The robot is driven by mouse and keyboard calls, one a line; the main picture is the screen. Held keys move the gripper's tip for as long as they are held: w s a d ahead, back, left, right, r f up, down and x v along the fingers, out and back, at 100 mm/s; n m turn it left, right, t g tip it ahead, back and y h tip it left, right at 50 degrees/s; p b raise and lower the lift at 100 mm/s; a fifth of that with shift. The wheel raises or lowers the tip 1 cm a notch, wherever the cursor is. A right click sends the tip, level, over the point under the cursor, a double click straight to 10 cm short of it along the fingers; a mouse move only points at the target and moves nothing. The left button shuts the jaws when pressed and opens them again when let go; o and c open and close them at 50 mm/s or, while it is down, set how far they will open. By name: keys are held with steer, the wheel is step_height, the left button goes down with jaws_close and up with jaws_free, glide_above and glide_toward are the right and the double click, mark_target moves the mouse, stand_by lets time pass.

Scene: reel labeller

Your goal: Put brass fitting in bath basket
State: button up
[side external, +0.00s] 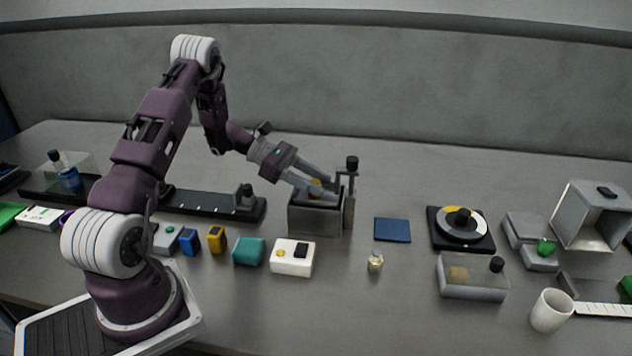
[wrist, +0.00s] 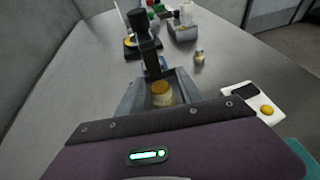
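The brass fitting (wrist: 162,92) has a yellow-orange top and a paler lower part. It is between the two grey fingers of my gripper (side external: 318,184), which appear closed against its sides. In the side view the fitting (side external: 315,183) is partly hidden by the fingers. The bath basket seems to be inside the grey metal box (side external: 314,220), which has a post with a black knob (side external: 352,163) at its right. My fingertips reach down at the box's open top. The inside of the box is mostly hidden.
A smaller pale brass-coloured piece (side external: 375,261) stands alone right of the box. A blue pad (side external: 393,230) and a round dial unit (side external: 461,228) lie further right. A white button box (side external: 293,257) is just in front. A black rail (side external: 215,203) lies left.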

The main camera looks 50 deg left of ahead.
steer(key=v, duration=1.2)
steer(key=s+d+r+m+g+y, duration=0.25)
steer(key=d+r+m, duration=0.35)
steer(key=d, duration=0.4)
steer(key=s+d+r+m+g+y, duration=0.2)
steer(key=s+d+r+m+g, duration=0.3)
steer(key=d, duration=0.6)
steer(key=s+d+r+m+t+y, duration=0.1)
steer(key=s+d+m+t+y, duration=0.1)
steer(key=s+m, duration=0.5)
steer(key=s+d+r+m+t+y, duration=0.2)
steer(key=s+d+m+t+y, duration=0.1)
steer(key=s+m, duration=0.3)
steer(key=shift+s+d+m+y, duration=0.3)
steer(key=shift+s+m+y, duration=0.1)
steer(key=shift+m+y, duration=0.35)
